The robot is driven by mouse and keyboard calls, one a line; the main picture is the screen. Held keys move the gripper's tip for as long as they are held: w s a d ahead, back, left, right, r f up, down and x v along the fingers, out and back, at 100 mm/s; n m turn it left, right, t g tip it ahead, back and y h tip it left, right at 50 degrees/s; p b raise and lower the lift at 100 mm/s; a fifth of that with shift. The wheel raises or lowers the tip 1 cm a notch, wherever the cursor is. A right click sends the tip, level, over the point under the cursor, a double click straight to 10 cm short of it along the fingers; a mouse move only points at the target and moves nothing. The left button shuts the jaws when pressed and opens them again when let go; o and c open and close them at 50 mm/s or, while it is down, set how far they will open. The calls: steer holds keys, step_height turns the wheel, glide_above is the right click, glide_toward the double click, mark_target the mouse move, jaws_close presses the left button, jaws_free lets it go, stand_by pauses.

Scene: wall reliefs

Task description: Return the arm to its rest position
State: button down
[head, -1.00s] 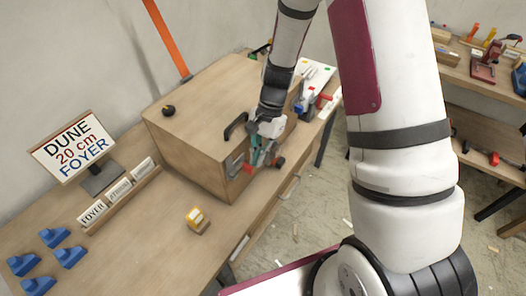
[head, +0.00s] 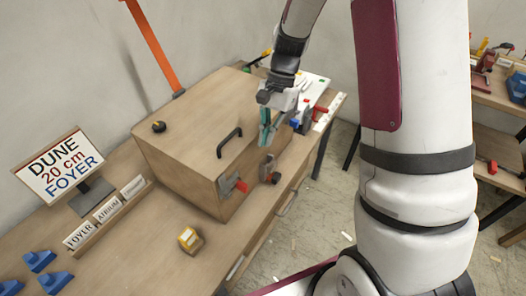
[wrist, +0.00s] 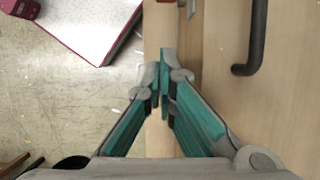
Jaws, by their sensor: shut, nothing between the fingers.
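My gripper (head: 266,135) is in the head view at the front right edge of a large wooden box, beside the box's black handle. Its teal fingers are shut with nothing between them. In the wrist view the gripper (wrist: 162,82) shows with its fingertips together, and the black handle (wrist: 257,38) is to its right. My arm reaches over from the right of the head view, white with dark bands.
The wooden box (head: 185,150) stands on the workbench (head: 130,245), with a red-tipped latch (head: 238,184) on its front. A shelf with tools (head: 500,90) stands right.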

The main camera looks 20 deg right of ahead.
steer(key=shift+w+d+r, duration=0.15)
steer(key=shift+d+r, duration=0.05)
steer(key=shift+r, duration=0.4)
steer(key=s+a+r+n+t+h, duration=0.1)
steer(key=s+r+n+t, duration=0.1)
steer(key=s+r, duration=0.3)
steer(key=s+r+n+t+h, duration=0.1)
steer(key=s+r+n, duration=0.15)
steer(key=r, duration=0.55)
steer(key=s+r+n+t+h, duration=0.1)
steer(key=s+r+n+t, duration=0.3)
steer(key=s, duration=0.9)
step_height(320, 180, up, 2)
steer(key=shift+r+n+t+h, duration=0.1)
steer(key=shift+n+t+h, duration=0.2)
steer(key=shift+n, duration=0.85)
